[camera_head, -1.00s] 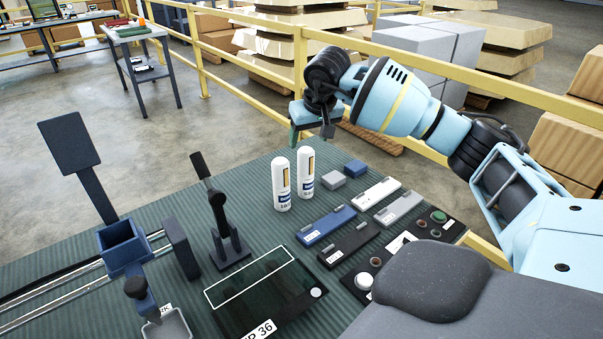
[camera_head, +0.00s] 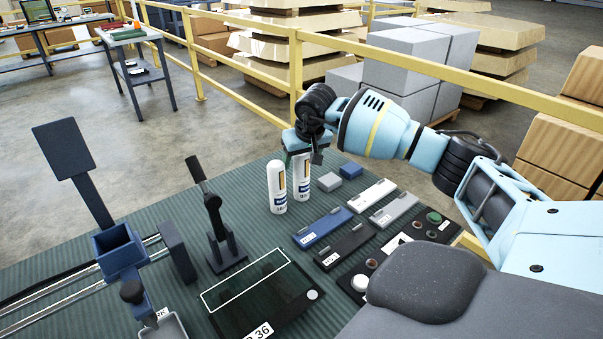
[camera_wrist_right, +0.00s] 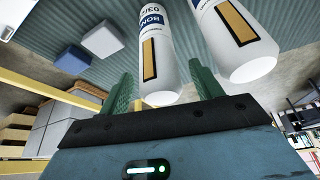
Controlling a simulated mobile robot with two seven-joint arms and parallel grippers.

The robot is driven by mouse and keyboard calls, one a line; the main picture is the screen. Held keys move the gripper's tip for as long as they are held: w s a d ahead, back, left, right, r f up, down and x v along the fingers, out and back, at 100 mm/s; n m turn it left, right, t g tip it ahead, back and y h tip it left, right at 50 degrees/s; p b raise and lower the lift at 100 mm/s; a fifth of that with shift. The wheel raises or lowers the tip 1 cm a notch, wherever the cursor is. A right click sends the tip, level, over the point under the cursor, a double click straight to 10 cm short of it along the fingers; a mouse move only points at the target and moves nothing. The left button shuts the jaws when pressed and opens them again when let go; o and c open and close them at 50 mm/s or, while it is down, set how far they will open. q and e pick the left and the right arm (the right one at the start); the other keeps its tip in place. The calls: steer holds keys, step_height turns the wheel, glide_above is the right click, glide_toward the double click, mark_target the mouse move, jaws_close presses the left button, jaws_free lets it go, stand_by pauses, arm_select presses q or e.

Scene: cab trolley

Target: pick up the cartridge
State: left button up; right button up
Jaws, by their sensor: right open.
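Two white cartridges with blue and yellow labels stand upright side by side on the ribbed green table mat (camera_head: 150,235). The left cartridge (camera_head: 277,190) is clear of my gripper. My right gripper (camera_head: 300,147) is at the top of the right cartridge (camera_head: 302,180) and hides its upper end. In the right wrist view, the green fingers of my right gripper (camera_wrist_right: 163,75) are apart, with one cartridge (camera_wrist_right: 152,50) showing between them. The other cartridge (camera_wrist_right: 238,40) is outside, to the right. I cannot see whether a finger touches. My left gripper is out of view.
A grey block (camera_head: 329,182) and a blue block (camera_head: 351,170) lie just right of the cartridges. Flat blue, black, white and grey cases lie nearer. A black lever (camera_head: 217,220) stands left. A yellow rail (camera_head: 240,115) runs behind the table.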

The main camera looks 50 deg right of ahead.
steer(key=shift+c, duration=0.2)
jaws_close()
steer(key=shift+r, duration=0.1)
